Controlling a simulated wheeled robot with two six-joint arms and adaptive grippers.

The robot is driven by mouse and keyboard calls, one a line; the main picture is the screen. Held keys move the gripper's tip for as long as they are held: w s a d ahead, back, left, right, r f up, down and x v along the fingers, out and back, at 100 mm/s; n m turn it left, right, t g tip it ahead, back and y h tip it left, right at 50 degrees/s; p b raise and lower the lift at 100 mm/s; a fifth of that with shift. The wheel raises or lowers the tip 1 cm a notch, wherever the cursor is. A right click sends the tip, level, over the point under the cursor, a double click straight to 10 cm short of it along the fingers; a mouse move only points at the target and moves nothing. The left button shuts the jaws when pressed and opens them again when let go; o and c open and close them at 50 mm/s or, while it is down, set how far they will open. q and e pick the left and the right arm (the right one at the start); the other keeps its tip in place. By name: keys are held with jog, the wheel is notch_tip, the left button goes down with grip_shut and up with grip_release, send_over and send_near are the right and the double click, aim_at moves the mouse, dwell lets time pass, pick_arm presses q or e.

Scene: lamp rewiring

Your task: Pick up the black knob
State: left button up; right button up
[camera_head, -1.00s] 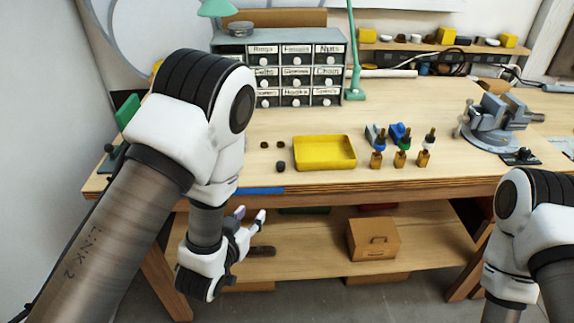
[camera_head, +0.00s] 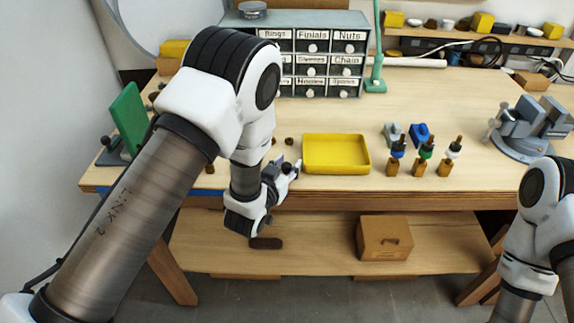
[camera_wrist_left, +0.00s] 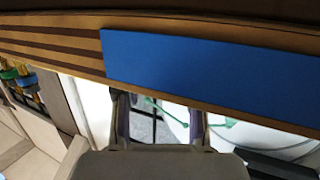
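Small dark round knobs lie on the bench left of the yellow tray (camera_head: 336,154). One dark knob (camera_head: 289,141) shows clearly; which one is the black knob I cannot tell. Another knob seen earlier nearer the front edge is now hidden behind my gripper. My left gripper (camera_head: 289,168) is at the bench's front edge, just left of the tray. In the left wrist view its two fingers (camera_wrist_left: 158,115) stand apart with nothing between them, facing the bench edge with its blue strip (camera_wrist_left: 200,68). My right gripper is out of view.
A grey drawer cabinet (camera_head: 314,76) stands at the back. Small bottles (camera_head: 420,166) stand right of the tray, and a vise (camera_head: 526,130) is at the right. A cardboard box (camera_head: 384,238) is on the lower shelf. Clear bench lies behind the tray.

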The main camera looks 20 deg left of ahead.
pick_arm(q)
jog(key=shift+s+r, duration=0.15)
jog(key=shift+c, duration=1)
jog(key=shift+s, duration=0.1)
jog(key=c, duration=0.4)
